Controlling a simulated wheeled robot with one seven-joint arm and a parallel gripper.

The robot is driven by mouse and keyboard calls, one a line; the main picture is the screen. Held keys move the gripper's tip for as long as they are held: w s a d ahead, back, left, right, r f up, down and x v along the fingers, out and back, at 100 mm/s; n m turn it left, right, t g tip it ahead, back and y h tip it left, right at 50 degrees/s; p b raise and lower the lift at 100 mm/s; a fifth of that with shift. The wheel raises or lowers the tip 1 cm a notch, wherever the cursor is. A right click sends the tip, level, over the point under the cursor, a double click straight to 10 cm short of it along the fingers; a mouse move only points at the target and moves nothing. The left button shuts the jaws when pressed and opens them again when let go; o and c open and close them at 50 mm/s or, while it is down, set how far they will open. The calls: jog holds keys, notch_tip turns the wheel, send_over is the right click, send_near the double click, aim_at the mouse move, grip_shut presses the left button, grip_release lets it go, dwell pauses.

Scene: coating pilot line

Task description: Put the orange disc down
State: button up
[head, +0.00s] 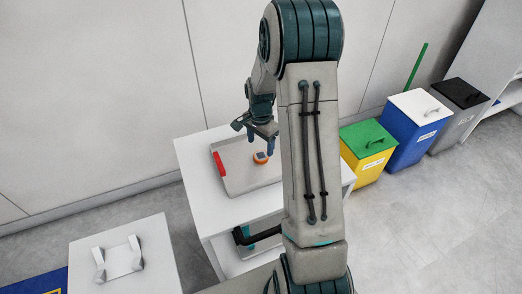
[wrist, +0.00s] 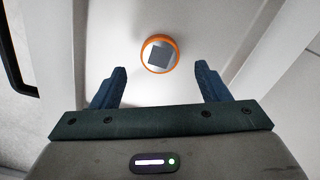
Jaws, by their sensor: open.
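The orange disc (head: 260,157) lies on the grey tray on top of the white cabinet in the head view. In the wrist view the disc (wrist: 160,54) shows an orange rim around a pale face with a dark grey square. My gripper (head: 262,143) is just above the disc in the head view. In the wrist view my gripper (wrist: 162,82) is open, its two blue fingers wide apart and empty. The disc lies beyond the fingertips, roughly centred between them, and is not held.
The tray (head: 235,180) has a red piece (head: 219,164) at its left edge. A white stand (head: 160,262) with a pale bracket (head: 118,259) is at lower left. Yellow-green (head: 367,167), blue-white (head: 408,143) and grey-black (head: 452,125) bins stand at right. A wall is behind.

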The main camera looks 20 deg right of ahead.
aim_at(260, 156)
jog(key=s+a+r+n+t, duration=0.1)
jog(key=s+a+r+n, duration=0.2)
jog(key=s+r, duration=0.35)
jog(key=s+a+r+n, duration=0.3)
jog(key=r, duration=0.7)
jog(key=s+a+r+n+t, duration=0.1)
jog(key=s+a+n, duration=0.1)
jog(key=s, duration=0.4)
jog(key=s+a+r+n, duration=0.1)
jog(key=s+a+n, duration=0.1)
jog(key=s+n, duration=0.3)
jog(key=shift+s+a+t, duration=0.2)
jog(key=shift+s+t, duration=0.2)
jog(key=shift+s, duration=0.6)
jog(key=shift+r, duration=0.1)
jog(key=shift+r+p, duration=0.75)
